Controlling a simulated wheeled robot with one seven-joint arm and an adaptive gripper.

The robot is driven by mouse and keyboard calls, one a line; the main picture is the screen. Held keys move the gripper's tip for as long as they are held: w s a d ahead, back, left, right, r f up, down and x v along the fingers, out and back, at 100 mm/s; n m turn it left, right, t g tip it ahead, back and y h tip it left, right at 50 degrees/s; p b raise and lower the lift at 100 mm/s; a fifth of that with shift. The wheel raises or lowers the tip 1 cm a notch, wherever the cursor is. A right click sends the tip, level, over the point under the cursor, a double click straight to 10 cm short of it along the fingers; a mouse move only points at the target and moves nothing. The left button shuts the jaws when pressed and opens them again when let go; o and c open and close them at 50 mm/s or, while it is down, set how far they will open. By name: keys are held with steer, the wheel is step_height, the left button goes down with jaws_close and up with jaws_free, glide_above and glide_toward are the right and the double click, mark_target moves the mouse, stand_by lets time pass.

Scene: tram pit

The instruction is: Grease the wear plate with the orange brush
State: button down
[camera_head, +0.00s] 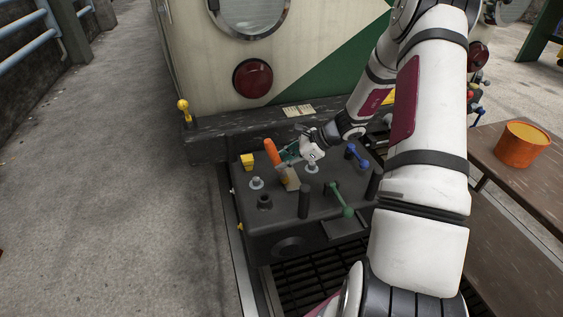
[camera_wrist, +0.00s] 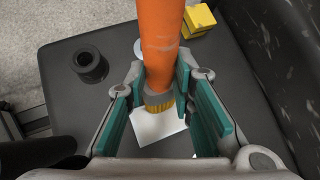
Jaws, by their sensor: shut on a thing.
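My gripper (camera_head: 287,158) is shut on the orange brush (camera_head: 271,151), above the dark coupler housing on the front of the tram. In the wrist view, the brush handle (camera_wrist: 161,40) stands nearly upright between the green finger pads (camera_wrist: 160,85). Its grey collar and short yellow bristles point down. A pale plate (camera_wrist: 150,128), which looks like the wear plate, lies directly below the bristles; it also shows in the head view (camera_head: 292,183). I cannot tell whether the bristles touch it. My fingers hide part of the plate.
On the housing are a yellow block (camera_head: 247,161), a black socket (camera_head: 265,201), a black post (camera_head: 304,200), a green lever (camera_head: 340,198) and a blue lever (camera_head: 357,155). An orange bucket (camera_head: 520,148) stands on a brown bench at the right. The left walkway is clear.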

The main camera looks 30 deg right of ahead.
steer(key=d, duration=0.4)
steer(key=d+p, duration=0.1)
steer(key=d, duration=0.1)
steer(key=shift+w+r, duration=0.1)
steer(key=shift+w, duration=0.2)
stand_by(0.7)
steer(key=shift+a, duration=0.1)
steer(key=shift+w+a, duration=0.2)
steer(key=shift+a, duration=0.6)
steer(key=shift+w+a, duration=0.25)
steer(key=shift+a, duration=0.5)
steer(key=shift+w+a, duration=0.2)
steer(key=shift+a, duration=0.6)
steer(key=shift+w+a+b, duration=0.2)
steer(key=shift+a+b, duration=0.2)
steer(key=shift+a, duration=0.3)
steer(key=shift+f, duration=0.25)
steer(key=shift+d, duration=0.1)
